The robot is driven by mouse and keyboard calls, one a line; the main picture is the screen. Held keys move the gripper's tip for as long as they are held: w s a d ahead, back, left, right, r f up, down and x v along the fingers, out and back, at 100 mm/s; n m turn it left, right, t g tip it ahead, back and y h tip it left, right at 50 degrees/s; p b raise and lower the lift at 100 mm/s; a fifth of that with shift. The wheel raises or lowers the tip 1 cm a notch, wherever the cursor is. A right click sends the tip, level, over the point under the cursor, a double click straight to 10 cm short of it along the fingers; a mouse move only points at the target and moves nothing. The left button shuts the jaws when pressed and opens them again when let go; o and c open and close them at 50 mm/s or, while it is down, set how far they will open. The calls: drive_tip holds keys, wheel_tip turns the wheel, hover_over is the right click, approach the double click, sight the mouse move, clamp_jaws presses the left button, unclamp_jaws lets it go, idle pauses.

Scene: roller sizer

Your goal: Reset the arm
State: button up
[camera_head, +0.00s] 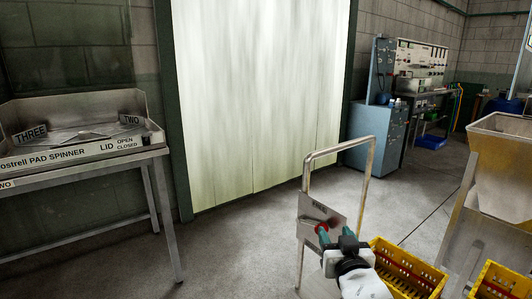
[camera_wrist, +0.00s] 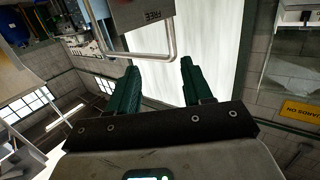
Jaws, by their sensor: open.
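My gripper (camera_head: 335,236) is in the lower right middle of the head view, at the end of my white arm. Its two teal fingers also show in the wrist view (camera_wrist: 160,72), spread apart with nothing between them. In front of the fingers is a grey metal stand (camera_head: 368,160) with a looped handle and a labelled plate (camera_head: 318,214). A red part (camera_head: 321,228) shows on the plate close to one finger. I cannot tell whether the finger touches it. The stand's plate also shows at the top of the wrist view (camera_wrist: 140,12).
A pad spinner table (camera_head: 80,166) stands at the left. Yellow crates (camera_head: 420,272) lie on the right, below a metal hopper (camera_head: 500,150). A blue cabinet (camera_head: 378,125) and a workbench stand at the back right. The floor (camera_head: 235,250) at centre left is clear.

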drive_tip(key=s+d+f+g+h, duration=0.1)
drive_tip(key=s+d+f+g, duration=0.15)
drive_tip(key=f, duration=0.25)
drive_tip(key=s+d+f+g, duration=0.1)
drive_tip(key=s+d+f, duration=0.2)
drive_tip(key=s+f, duration=0.15)
drive_tip(key=s+d+f+g, duration=0.25)
drive_tip(key=s+f, duration=0.35)
drive_tip(key=s, duration=0.4)
drive_tip(key=s+d+f+g, duration=0.2)
drive_tip(key=s+f+g, duration=0.3)
drive_tip(key=s, duration=0.5)
drive_tip(key=s+d+f+g, duration=0.2)
drive_tip(key=s+f, duration=0.5)
drive_tip(key=s, duration=0.2)
drive_tip(key=s+g, duration=0.3)
drive_tip(key=s, duration=0.6)
wheel_tip(320, 180, up, 19)
drive_tip(key=p, duration=1.9)
drive_tip(key=shift+w+a+m+y+p, duration=0.2)
drive_tip(key=shift+a+m+y+p, duration=0.05)
drive_tip(key=shift+m+y+p, duration=0.1)
